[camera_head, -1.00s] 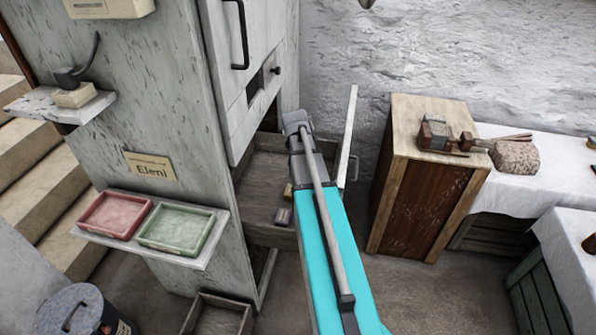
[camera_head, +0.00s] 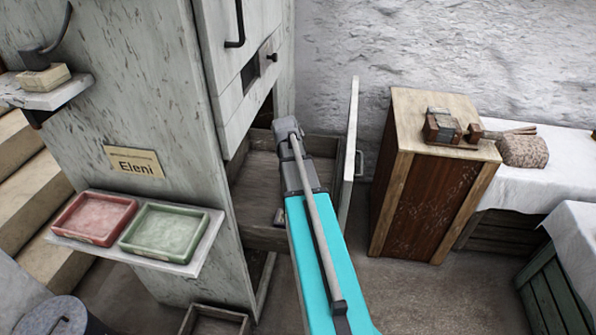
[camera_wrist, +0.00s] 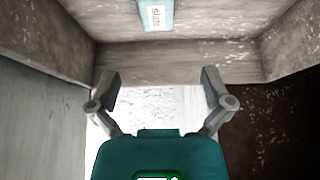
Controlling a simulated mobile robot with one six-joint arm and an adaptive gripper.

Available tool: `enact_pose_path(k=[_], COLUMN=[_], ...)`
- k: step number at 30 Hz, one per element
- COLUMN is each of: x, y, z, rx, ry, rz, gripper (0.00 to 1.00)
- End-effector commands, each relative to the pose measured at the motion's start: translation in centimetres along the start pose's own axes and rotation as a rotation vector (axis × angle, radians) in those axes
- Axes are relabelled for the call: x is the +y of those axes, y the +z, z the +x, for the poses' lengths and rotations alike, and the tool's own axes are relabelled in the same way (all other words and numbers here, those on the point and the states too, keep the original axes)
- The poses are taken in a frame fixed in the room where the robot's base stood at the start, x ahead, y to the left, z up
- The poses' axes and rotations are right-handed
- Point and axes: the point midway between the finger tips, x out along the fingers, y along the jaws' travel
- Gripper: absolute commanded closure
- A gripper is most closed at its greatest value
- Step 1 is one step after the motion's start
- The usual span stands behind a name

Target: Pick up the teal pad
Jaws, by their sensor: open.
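A small teal-blue block with a pale label (camera_wrist: 155,14), likely the teal pad, shows at the top edge of the wrist view, partly cut off. It lies on the grey wooden floor of a drawer-like box. My gripper (camera_wrist: 159,76) is open and empty, its two fingers spread, with the block beyond the fingertips and apart from them. In the head view my arm reaches into the open wooden drawer (camera_head: 254,188) of the grey cabinet.
An upright pale door panel (camera_head: 350,150) stands just right of my arm. A shelf on the left holds a red tray (camera_head: 93,218) and a green tray (camera_head: 165,232). A wooden cabinet (camera_head: 432,190) stands to the right.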

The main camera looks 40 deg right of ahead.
Motion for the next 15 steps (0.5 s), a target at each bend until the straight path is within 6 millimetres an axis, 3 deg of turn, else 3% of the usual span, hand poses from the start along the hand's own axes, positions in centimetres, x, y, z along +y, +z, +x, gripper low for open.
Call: enact_pose_path(k=[8, 15], x=[0.3, 0.3], y=[-0.1, 0.0], z=[0.1, 1.5], rx=[0.0, 0.0], ry=[0.002, 0.003], rz=[0.004, 0.004], gripper=[0.0, 0.0])
